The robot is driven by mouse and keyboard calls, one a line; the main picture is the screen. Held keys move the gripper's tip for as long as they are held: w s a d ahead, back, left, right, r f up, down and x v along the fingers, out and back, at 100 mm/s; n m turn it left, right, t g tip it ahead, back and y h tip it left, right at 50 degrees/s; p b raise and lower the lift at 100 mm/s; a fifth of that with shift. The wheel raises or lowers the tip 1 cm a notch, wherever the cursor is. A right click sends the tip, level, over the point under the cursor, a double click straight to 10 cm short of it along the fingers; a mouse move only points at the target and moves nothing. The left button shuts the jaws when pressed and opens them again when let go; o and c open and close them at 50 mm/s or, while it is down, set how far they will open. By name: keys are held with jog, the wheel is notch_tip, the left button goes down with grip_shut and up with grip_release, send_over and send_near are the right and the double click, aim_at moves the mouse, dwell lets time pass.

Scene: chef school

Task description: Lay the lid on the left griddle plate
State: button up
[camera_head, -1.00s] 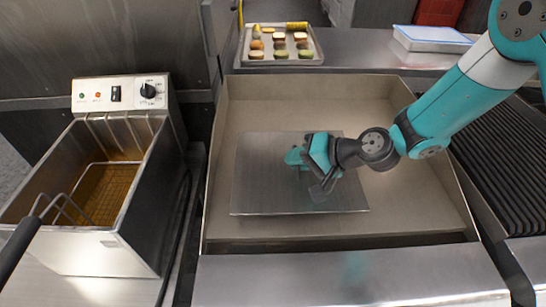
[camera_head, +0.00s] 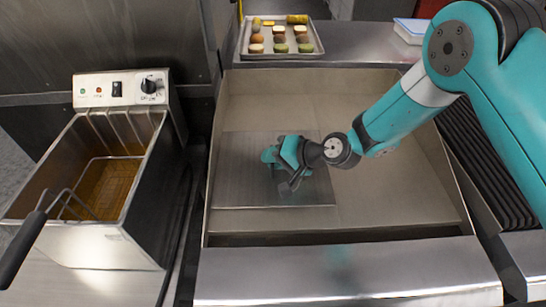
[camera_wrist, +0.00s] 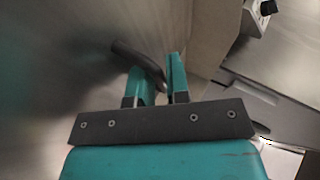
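The lid (camera_head: 238,178) is a flat grey metal plate over the left part of the griddle, level as far as I can tell. I cannot tell whether it touches the surface. The left griddle plate (camera_head: 262,100) shows behind the lid and is mostly covered by it. My gripper (camera_head: 272,157) is above the lid's middle. In the wrist view the lid's dark curved handle (camera_wrist: 137,56) runs between the fingers of my gripper (camera_wrist: 157,75), which are closed around it. The lid's surface (camera_wrist: 60,70) fills the left of that view.
A fryer (camera_head: 115,245) with a basket stands left of the griddle. A tray of food (camera_head: 281,56) sits on the counter behind. A ribbed grill (camera_head: 478,160) lies to the right. The griddle's right part (camera_head: 395,195) is bare. Low walls surround the griddle.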

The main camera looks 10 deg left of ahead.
jog(key=shift+o, duration=1.3)
jog(key=shift+d, duration=0.1)
